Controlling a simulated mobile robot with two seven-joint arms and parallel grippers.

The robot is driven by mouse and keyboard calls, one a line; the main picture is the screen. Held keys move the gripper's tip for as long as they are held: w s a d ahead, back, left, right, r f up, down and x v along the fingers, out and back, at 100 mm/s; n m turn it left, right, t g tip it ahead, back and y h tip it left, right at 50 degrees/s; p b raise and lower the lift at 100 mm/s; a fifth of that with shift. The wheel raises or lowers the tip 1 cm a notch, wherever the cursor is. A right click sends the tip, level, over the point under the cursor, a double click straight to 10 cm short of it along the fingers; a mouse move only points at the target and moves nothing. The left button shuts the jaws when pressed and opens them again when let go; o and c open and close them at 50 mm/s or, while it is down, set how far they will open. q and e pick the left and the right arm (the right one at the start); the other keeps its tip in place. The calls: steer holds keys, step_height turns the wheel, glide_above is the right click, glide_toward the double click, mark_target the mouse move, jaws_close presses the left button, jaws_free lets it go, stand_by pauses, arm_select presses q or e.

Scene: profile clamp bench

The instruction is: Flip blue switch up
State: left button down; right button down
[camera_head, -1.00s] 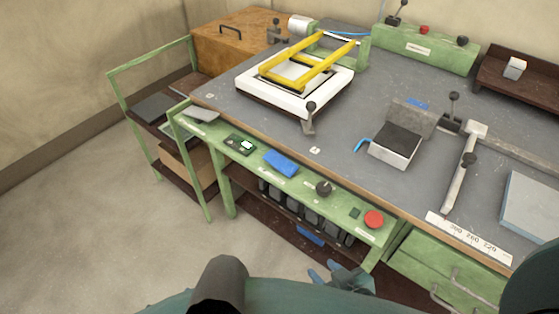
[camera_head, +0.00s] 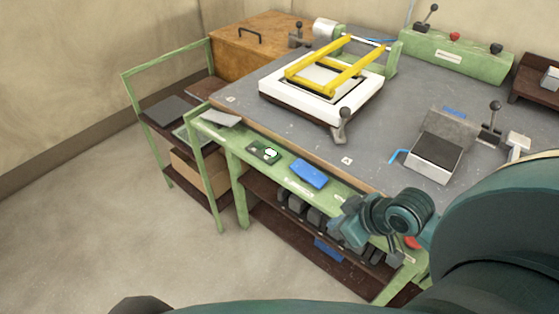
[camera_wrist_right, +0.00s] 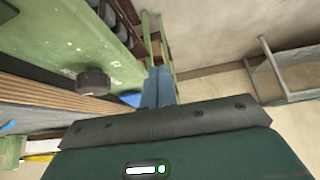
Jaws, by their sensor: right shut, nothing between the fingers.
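The blue switch (camera_head: 309,173) is a wide blue rocker on the green front panel (camera_head: 226,135) of the bench. My right gripper (camera_head: 342,224) is shut and empty, in front of the panel, to the right of and below the switch in the head view. A gap shows between them there. In the right wrist view the shut fingers (camera_wrist_right: 158,88) point ahead, and a bit of the blue switch (camera_wrist_right: 131,99) shows beside them, partly hidden. I cannot tell the exact tilt of the rocker. My left gripper is not in view.
A black knob (camera_wrist_right: 93,82) is close to my right gripper in the wrist view. A red button (camera_head: 411,242) is partly hidden by my arm. A white frame fixture (camera_head: 300,104) stands on the bench; floor at left is clear.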

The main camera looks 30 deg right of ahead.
steer(key=shift+n+t+y, duration=0.3)
steer(key=shift+t+y, duration=0.2)
steer(key=shift+t, duration=0.3)
steer(key=w+d+r, duration=0.4)
steer(key=r, duration=0.1)
steer(key=shift+w+d, duration=0.1)
steer(key=shift+w, duration=0.15)
steer(key=w+d+r+t+y, duration=0.1)
steer(key=w+d+r, duration=0.1)
steer(key=w+r, duration=0.2)
step_height(320, 180, up, 2)
steer(key=shift+w+r+t, duration=0.25)
steer(key=shift+t, duration=0.15)
steer(key=shift+w+d+f, duration=0.1)
glide_above(299, 163)
steer(key=s+d, duration=0.2)
steer(key=s, duration=0.2)
steer(key=f, duration=0.5)
steer(key=shift+w+a+f+b, duration=0.2)
steer(key=shift+f+b, duration=0.05)
steer(key=shift+b, duration=0.05)
steer(key=f, duration=0.2)
steer(key=shift+w+a+f, duration=0.15)
steer(key=shift+w+f, duration=0.05)
steer(key=shift+f, duration=0.15)
steer(key=shift+w+f, duration=0.1)
steer(key=shift+f, duration=0.7)
